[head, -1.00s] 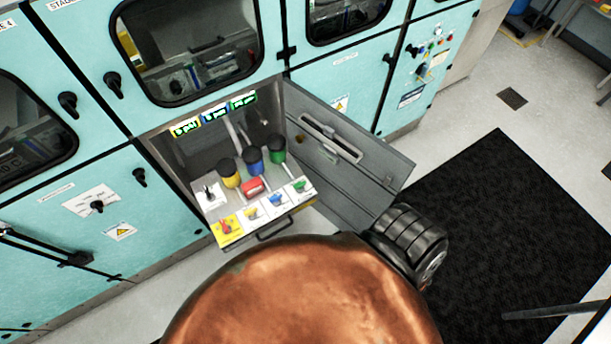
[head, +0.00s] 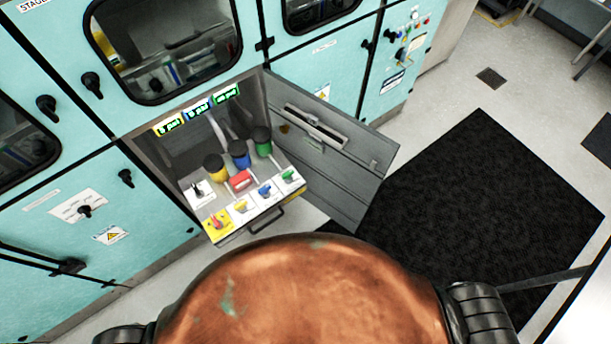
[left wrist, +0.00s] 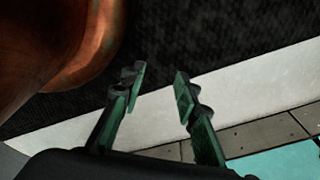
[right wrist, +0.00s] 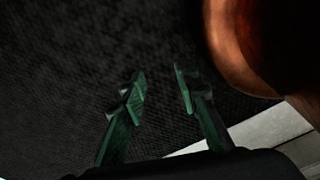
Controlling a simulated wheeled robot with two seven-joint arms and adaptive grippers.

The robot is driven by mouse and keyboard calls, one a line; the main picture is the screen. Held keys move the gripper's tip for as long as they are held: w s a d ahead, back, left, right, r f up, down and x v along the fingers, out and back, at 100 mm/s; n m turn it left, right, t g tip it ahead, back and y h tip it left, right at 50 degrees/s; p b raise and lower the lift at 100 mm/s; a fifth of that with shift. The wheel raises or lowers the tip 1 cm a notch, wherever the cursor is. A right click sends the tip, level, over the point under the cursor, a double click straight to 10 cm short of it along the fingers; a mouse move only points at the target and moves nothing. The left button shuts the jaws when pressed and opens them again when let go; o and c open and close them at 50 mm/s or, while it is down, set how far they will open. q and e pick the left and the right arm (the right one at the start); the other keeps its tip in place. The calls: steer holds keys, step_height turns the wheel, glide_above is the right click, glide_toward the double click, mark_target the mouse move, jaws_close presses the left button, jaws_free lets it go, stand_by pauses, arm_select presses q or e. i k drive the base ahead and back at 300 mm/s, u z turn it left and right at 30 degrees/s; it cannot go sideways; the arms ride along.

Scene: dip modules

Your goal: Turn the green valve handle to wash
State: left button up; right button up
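The green valve handle (head: 289,176) is small and sits on a white plate at the right end of a row of handles on a pulled-out panel. The handle's exact pointing direction is too small to tell. My left gripper (left wrist: 160,86) is open and empty above the floor in the left wrist view. My right gripper (right wrist: 160,84) is open and empty over the black mat in the right wrist view. Neither gripper shows in the head view, and the handle shows in neither wrist view.
Blue (head: 265,190), yellow (head: 241,207) and red (head: 217,222) handles sit left of the green one. A grey open door (head: 335,165) hangs right of the panel. Teal cabinets (head: 70,170) stand behind. A black mat (head: 480,210) covers the floor at right.

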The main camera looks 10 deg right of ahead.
mark_target(286, 174)
steer(key=u, duration=1.05)
steer(key=i, duration=0.35)
steer(key=z, duration=0.7)
